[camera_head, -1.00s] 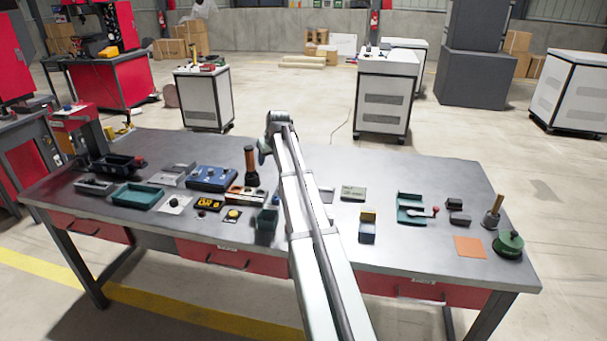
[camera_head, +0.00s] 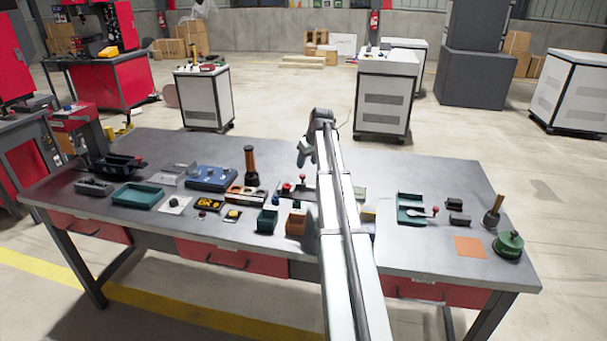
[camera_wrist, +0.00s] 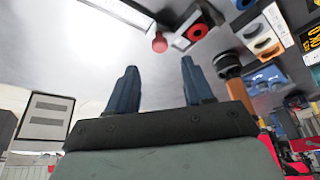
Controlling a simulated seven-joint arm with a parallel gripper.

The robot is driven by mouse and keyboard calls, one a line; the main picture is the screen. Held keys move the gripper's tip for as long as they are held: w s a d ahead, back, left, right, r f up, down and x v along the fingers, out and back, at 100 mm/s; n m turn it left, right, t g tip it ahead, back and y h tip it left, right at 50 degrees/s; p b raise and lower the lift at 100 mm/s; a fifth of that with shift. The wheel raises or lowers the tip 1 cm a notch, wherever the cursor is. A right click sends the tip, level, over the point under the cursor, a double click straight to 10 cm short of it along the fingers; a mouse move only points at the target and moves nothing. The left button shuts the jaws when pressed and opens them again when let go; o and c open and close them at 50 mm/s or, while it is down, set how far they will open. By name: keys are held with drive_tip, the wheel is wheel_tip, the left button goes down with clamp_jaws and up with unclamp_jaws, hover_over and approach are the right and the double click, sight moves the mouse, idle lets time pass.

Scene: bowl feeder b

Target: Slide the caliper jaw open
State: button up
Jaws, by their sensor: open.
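My gripper (camera_wrist: 158,66) is open in the wrist view, its two dark blue fingers apart with nothing between them. In the head view my gripper (camera_head: 303,153) hangs above the back middle of the workbench. I cannot clearly make out the caliper. A low grey bar-like piece (camera_head: 359,193) shows partly behind my arm and may be it; its jaw cannot be told. In the wrist view, a grey strip (camera_wrist: 122,9) lies at the top edge, cut off by the frame. A red knob (camera_wrist: 160,43) appears beyond the fingertips, beside a pale block with a red ring (camera_wrist: 194,32).
The grey workbench (camera_head: 420,262) holds several small items. A dark cylinder with a brown top (camera_head: 250,165) stands left of my gripper. An orange-brown block (camera_head: 296,222) and green bin (camera_head: 267,219) sit in front. A green holder (camera_head: 410,208) lies right of my arm.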

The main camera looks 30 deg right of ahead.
sight(303, 175)
drive_tip(key=x, duration=0.7)
drive_tip(key=shift+w+f, duration=0.15)
drive_tip(key=shift+f, duration=0.05)
clamp_jaws()
idle(0.5)
